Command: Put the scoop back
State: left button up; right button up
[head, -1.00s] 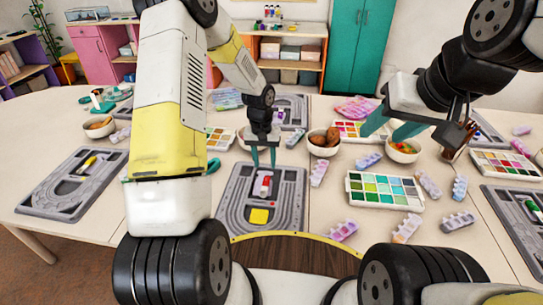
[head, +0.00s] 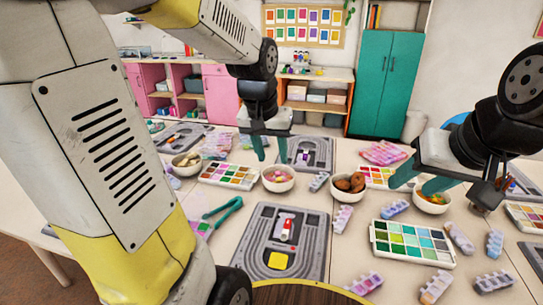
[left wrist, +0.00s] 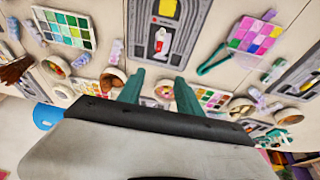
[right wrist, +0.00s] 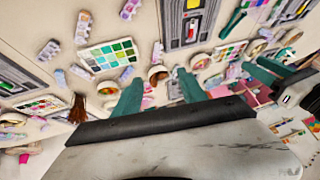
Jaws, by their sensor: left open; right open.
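A small red-and-white piece, which looks like the scoop (head: 287,230), lies in the dark recess of the near grey bead board (head: 262,240). It also shows in the left wrist view (left wrist: 160,42). Its exact fit in the recess is too small to tell. My left gripper (head: 270,150) is open and empty, raised beyond the board and near the bowl of pink beads (head: 279,176). My right gripper (head: 420,180) is open and empty, above a bowl (head: 432,202) at the right.
A bowl of brown things (head: 349,186), a green paint palette (head: 412,243) and several bead strips crowd the table to the right.

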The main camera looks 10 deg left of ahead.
pick_arm(q)
jog(key=s+r+t+h, duration=0.1)
jog(key=s+r, duration=0.4)
jog(key=s, duration=0.7)
jog(key=shift+s+d+t, duration=0.15)
jog(key=shift+s+t, duration=0.05)
jog(key=shift+t, duration=0.6)
jog(key=shift+r, duration=0.1)
